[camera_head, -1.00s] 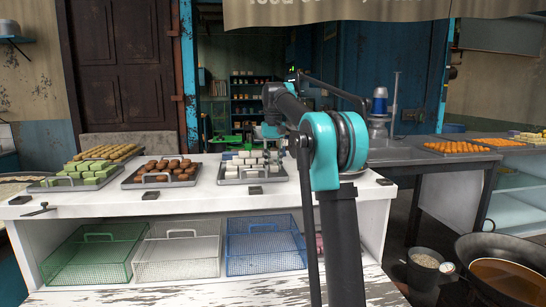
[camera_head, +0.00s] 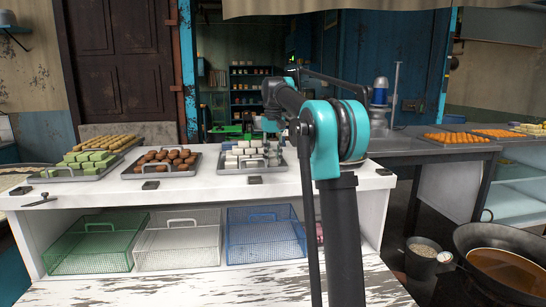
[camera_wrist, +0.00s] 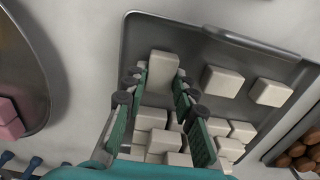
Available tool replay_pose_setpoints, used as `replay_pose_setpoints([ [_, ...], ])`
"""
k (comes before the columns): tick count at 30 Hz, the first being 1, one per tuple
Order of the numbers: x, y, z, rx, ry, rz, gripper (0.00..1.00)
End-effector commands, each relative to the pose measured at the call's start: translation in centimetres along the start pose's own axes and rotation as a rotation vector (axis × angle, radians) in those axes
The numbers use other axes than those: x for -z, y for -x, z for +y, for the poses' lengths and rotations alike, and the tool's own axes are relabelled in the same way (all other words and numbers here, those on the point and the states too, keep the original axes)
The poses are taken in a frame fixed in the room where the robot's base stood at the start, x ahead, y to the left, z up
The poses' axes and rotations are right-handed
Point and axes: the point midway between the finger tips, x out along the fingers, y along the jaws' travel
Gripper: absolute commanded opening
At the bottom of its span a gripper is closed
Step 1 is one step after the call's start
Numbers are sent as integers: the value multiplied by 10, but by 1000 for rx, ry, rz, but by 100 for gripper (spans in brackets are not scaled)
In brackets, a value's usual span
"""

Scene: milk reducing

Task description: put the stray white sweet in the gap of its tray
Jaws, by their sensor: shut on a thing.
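The white sweet (camera_wrist: 160,70) is a pale block held between the fingertips of my gripper (camera_wrist: 160,84) in the wrist view. The fingers grip it from both sides. It shows over the metal tray (camera_wrist: 140,32) of white sweets; whether it touches the tray floor I cannot tell. Several other white sweets sit in the tray, two to the right of the fingers and more between and beside them. In the head view the tray (camera_head: 226,168) stands on the white counter, and my arm partly covers its right side.
A tray of brown sweets (camera_head: 168,162) stands left of the white ones, and green sweets (camera_head: 85,162) stand further left. In the wrist view, pink sweets (camera_wrist: 9,120) lie in a tray at the left and brown ones (camera_wrist: 300,155) lie at the right.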

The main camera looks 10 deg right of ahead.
Motion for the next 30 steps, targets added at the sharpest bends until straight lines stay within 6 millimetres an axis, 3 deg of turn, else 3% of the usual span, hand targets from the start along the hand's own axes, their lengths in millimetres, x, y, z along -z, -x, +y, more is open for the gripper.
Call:
replay_pose_setpoints([
  [10,0,-6,0,0,0,0,2],
  [11,0,-7,0,0,0,0,28],
  [17,0,-6,0,0,0,0,51],
  [26,0,-5,0,0,0,0,51],
  [30,0,5,0,0,0,0,51],
])
